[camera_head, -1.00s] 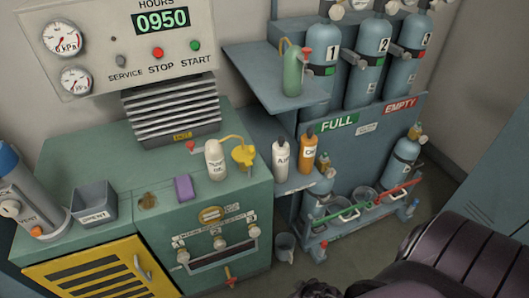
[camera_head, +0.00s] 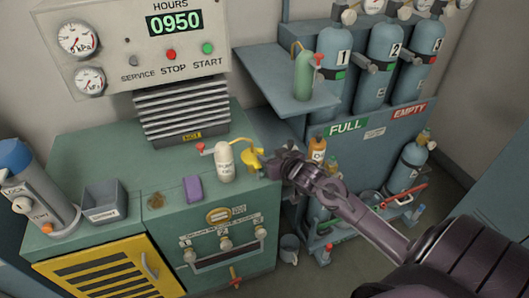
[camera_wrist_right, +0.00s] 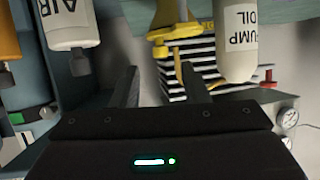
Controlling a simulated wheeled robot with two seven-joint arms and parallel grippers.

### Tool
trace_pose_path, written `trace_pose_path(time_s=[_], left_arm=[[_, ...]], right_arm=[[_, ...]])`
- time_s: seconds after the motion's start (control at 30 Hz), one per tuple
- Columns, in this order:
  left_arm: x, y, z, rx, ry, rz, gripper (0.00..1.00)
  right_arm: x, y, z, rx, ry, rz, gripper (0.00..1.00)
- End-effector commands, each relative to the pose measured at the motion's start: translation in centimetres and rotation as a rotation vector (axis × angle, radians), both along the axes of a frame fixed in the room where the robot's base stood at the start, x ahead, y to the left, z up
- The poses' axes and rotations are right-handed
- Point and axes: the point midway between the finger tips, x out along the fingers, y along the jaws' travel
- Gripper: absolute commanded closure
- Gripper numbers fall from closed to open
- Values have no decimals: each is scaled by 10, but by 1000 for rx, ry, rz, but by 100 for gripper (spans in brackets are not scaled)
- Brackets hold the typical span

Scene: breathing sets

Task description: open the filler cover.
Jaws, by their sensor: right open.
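No part is readably labelled as the filler cover. A small brown round fitting (camera_head: 156,200) lies on the green bench top, and a brass disc (camera_head: 219,214) sits on the bench front; I cannot tell which is the cover. My right gripper (camera_head: 268,160) is open and empty, just right of the yellow funnel (camera_head: 252,158) at the bench's right edge. My left gripper is out of view.
The white oil bottle (camera_head: 224,160) stands left of the funnel. A purple block (camera_head: 193,189) and grey bin (camera_head: 104,201) are on the bench. A shelf with a green bottle (camera_head: 303,75) overhangs near my arm.

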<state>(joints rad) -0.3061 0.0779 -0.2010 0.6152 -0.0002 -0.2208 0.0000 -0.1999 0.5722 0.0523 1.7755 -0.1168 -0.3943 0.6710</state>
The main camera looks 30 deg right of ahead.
Motion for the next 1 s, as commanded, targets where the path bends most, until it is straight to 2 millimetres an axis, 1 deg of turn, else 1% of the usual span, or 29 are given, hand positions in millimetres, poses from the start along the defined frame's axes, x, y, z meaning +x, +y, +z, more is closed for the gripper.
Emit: trace_pose_path(time_s=[0.03, 0.1, 0.3, 0.43, 0.67, 0.9, 0.97, 1.0], left_arm=[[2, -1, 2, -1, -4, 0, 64], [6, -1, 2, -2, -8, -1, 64], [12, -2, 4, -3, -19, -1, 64], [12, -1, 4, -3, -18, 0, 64], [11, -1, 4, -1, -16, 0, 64], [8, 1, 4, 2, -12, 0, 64], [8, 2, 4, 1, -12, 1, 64], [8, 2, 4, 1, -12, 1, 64]], right_arm=[[9, -1, -2, 1, -1, -2, 59], [18, -1, -5, 0, -1, -1, 59], [35, -2, -14, -1, 0, 0, 59], [39, -2, -17, -1, 1, 0, 59], [39, -2, -17, -1, 1, 0, 59], [39, -2, -17, -2, 1, 1, 90], [39, -2, -17, -2, 1, 1, 98], [39, -2, -17, -2, 1, 1, 100]])
